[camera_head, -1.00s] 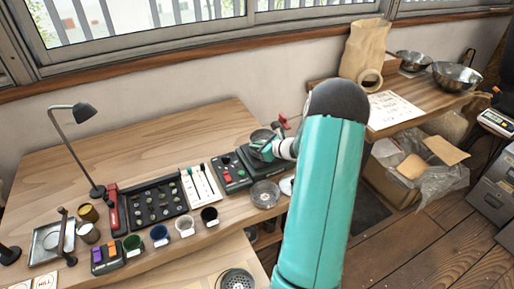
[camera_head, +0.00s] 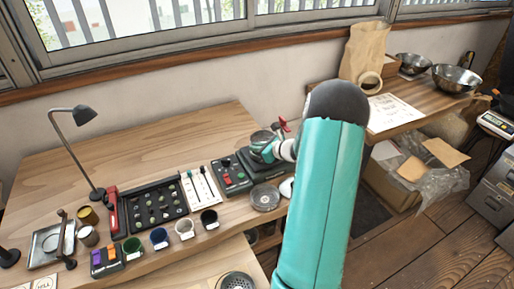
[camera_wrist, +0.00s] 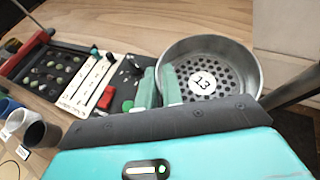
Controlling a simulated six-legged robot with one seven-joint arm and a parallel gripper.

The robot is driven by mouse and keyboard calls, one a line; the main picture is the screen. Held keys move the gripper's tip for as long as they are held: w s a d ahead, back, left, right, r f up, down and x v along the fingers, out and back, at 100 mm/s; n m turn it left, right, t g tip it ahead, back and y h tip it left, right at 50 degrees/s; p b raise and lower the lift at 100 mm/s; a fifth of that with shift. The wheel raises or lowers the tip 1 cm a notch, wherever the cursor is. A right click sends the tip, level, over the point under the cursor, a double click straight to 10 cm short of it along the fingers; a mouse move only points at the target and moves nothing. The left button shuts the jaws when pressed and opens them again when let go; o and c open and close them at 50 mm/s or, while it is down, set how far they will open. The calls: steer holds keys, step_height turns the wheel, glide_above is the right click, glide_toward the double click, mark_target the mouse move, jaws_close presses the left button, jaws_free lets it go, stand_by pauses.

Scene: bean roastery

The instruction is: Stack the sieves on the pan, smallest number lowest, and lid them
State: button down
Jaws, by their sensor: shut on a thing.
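My gripper (camera_wrist: 160,88) is shut on the rim of a round metal sieve (camera_wrist: 232,52) with a perforated floor and a white label reading 13. In the head view, my gripper (camera_head: 274,150) and this sieve (camera_head: 259,137) are at the right end of the wooden table, by a dark flat device. I cannot tell whether the sieve touches anything below. A round metal piece (camera_head: 265,198), a sieve or pan, lies on the table just in front. Another round perforated piece (camera_head: 236,283) is at the bottom edge, partly cut off. I cannot make out a lid.
A dark tray of beans (camera_head: 155,205), a white card (camera_head: 200,187), a control box (camera_head: 232,176) and several cups (camera_head: 184,228) fill the table's front. A lamp (camera_head: 77,118) stands left. The table's back is bare. Bowls (camera_head: 456,78) and a paper bag (camera_head: 362,55) stand right.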

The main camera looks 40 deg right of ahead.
steer(key=shift+f, duration=0.8)
steer(key=c, duration=1.8)
jaws_free()
steer(key=v, duration=1.1)
steer(key=shift+r, duration=0.1)
